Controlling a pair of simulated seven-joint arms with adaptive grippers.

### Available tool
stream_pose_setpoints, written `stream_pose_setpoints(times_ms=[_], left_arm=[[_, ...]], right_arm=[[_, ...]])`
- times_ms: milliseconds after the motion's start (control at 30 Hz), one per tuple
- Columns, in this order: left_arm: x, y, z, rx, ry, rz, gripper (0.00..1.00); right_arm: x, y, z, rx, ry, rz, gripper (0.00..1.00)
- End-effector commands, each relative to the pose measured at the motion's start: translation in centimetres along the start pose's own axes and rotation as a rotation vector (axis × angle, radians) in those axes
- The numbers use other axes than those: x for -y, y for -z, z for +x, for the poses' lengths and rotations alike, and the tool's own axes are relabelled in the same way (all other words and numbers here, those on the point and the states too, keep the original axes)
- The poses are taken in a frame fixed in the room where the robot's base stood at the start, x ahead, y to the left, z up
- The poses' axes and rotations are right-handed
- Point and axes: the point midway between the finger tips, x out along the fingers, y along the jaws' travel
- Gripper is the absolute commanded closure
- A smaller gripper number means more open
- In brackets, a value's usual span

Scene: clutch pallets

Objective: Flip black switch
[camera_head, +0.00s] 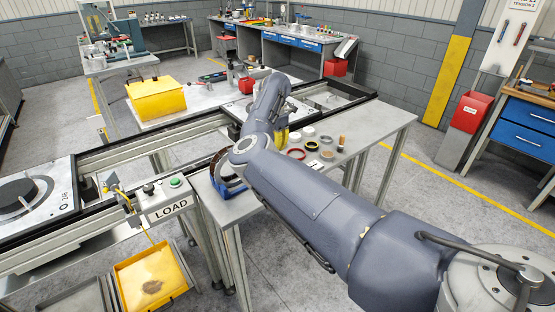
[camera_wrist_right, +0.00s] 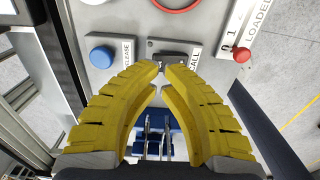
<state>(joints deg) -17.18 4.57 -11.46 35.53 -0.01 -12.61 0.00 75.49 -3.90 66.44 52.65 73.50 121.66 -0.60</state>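In the right wrist view a small black switch (camera_wrist_right: 172,60) sits on a grey panel (camera_wrist_right: 130,20) beside the label CALL. My right gripper (camera_wrist_right: 162,67) has its yellow fingertips close together right at the switch, with only a narrow gap between them. Whether they touch the switch cannot be told. In the head view my right arm reaches over the bench and hides most of this panel; a little yellow of the right gripper (camera_head: 281,134) shows. My left gripper is not in view.
A blue RELEASE button (camera_wrist_right: 101,56) and a red-tipped lever (camera_wrist_right: 242,55) by the LOADED label flank the switch. In the head view a LOAD box (camera_head: 168,205), a yellow bin (camera_head: 157,99) and a bench (camera_head: 375,127) with small parts stand near my arm.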

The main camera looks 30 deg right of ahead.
Motion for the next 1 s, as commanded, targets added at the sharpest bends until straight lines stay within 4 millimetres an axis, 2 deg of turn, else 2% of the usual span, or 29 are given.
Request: stream_pose_setpoints(times_ms=[1000], left_arm=[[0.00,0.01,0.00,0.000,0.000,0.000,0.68]], right_arm=[[0.00,-0.01,0.98,0.000,0.000,0.000,1.00]])
